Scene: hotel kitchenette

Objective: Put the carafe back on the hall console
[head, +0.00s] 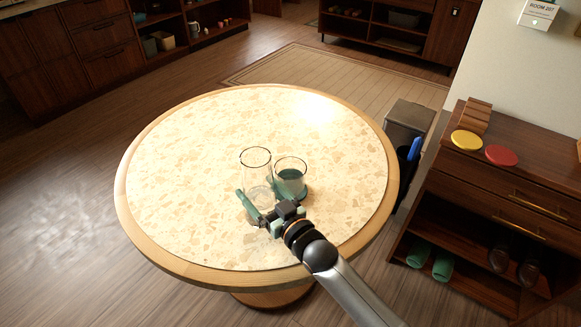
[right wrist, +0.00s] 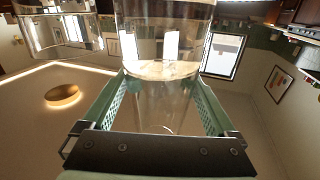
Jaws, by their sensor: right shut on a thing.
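In the right wrist view the clear glass (right wrist: 165,40) rises between the fingers (right wrist: 168,100). A dark wooden console (head: 500,185), probably the hall console, stands at the right with drawers and open shelves. My left gripper is not in view.
The round table (head: 190,150) is otherwise clear. A yellow disc (head: 466,140), a red disc (head: 501,156) and a wooden rack (head: 477,115) occupy the console top. A grey bin (head: 408,118) stands between table and console.

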